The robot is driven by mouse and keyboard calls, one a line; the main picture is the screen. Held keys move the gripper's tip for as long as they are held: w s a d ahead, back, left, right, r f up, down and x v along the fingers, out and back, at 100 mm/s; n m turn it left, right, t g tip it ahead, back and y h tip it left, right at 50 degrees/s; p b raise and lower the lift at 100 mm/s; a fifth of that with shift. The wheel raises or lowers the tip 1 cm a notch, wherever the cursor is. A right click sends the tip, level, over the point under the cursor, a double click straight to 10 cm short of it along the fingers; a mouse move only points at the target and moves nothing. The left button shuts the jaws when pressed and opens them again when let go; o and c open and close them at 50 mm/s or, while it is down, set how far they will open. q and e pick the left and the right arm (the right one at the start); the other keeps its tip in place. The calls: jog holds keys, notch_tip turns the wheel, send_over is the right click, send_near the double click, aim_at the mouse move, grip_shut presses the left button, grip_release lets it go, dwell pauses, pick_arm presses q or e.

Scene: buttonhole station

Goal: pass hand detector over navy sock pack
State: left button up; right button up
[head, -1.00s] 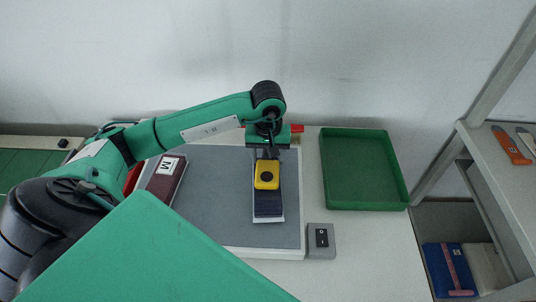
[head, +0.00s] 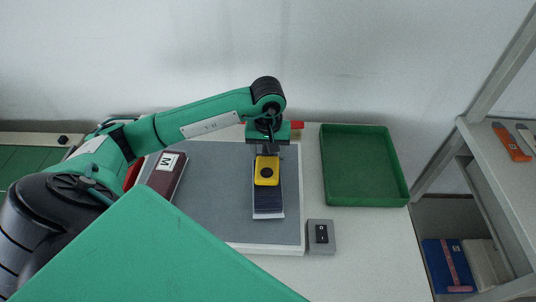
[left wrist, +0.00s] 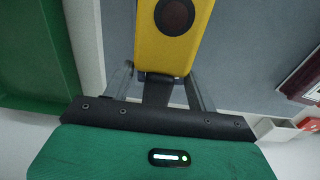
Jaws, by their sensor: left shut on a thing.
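The navy sock pack (head: 268,202) lies on the grey mat (head: 225,195), with its near end showing and its far part hidden under the detector and gripper. The yellow hand detector (head: 267,172), with a dark round disc on it, is over the pack; I cannot tell whether it touches. My left gripper (head: 267,152) is shut on the detector's dark handle at the far end. The left wrist view also shows the yellow detector (left wrist: 172,45) held ahead of the gripper (left wrist: 157,92). The pack is not visible there. My right gripper is not in view.
A maroon pack (head: 163,183) labelled M lies left on the mat. An empty green tray (head: 363,202) stands right of the mat. A grey switch box (head: 321,241) sits at the mat's near right corner. A shelf rack (head: 500,175) stands far right.

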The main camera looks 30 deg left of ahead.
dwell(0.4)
pick_arm(q)
jog(key=shift+r+p, duration=0.3)
jog(key=shift+r, duration=0.4)
jog(key=shift+r+p, duration=1.3)
jog(key=shift+r, duration=2.05)
